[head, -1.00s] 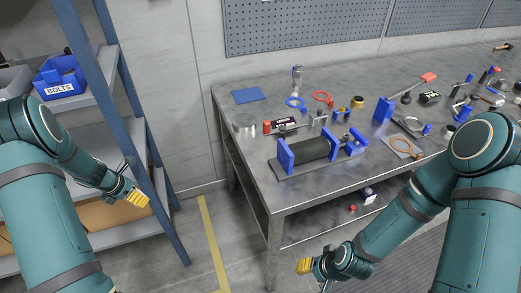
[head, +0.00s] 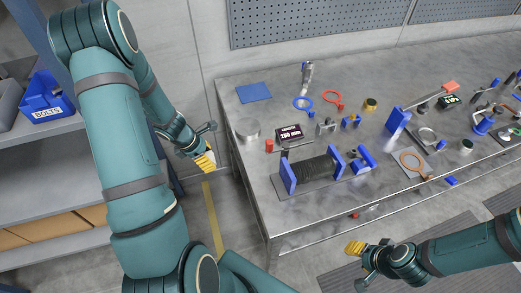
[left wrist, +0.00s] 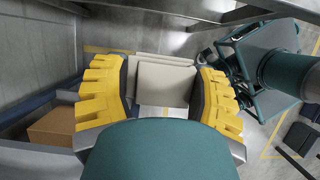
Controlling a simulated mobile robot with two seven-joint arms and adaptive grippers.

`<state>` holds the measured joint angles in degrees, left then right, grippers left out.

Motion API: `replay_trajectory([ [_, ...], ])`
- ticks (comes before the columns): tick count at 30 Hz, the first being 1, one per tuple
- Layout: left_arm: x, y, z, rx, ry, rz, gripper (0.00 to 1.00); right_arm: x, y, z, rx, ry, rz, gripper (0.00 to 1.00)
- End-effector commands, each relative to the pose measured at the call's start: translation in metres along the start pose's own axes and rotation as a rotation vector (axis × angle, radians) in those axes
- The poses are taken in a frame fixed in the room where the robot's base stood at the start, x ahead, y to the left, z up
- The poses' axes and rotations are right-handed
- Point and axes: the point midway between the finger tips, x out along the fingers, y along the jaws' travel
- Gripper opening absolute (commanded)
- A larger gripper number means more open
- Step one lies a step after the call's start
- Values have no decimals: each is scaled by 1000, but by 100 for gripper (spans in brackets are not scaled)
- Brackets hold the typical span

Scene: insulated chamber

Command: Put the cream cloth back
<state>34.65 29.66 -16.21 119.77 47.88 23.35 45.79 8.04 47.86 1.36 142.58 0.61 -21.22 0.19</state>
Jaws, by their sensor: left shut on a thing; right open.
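The cream cloth (left wrist: 165,84) shows in the left wrist view as flat, pale, folded layers between the yellow fingers of my left gripper (left wrist: 163,90). The gripper is shut on it. In the head view my left gripper (head: 205,161) hangs in front of the wall, just left of the workbench's left end; I cannot make out the cloth there. My right gripper (head: 355,248) is open and empty, low in front of the workbench's front edge.
A shelf with a blue bolts bin (head: 47,97) and cardboard boxes (head: 48,229) stands at left.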

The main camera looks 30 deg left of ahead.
Motion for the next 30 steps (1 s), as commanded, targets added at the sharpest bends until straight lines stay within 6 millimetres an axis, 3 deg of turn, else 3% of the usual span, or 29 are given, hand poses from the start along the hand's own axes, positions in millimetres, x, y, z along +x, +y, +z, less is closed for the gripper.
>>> replay_trajectory([
  [18,54,-2,131,7,-1,-3,29,-23,-7,-2,1,-1,-4,47],
  [30,68,-3,163,6,-1,-2,29,-30,-10,-3,1,-1,-6,47],
])
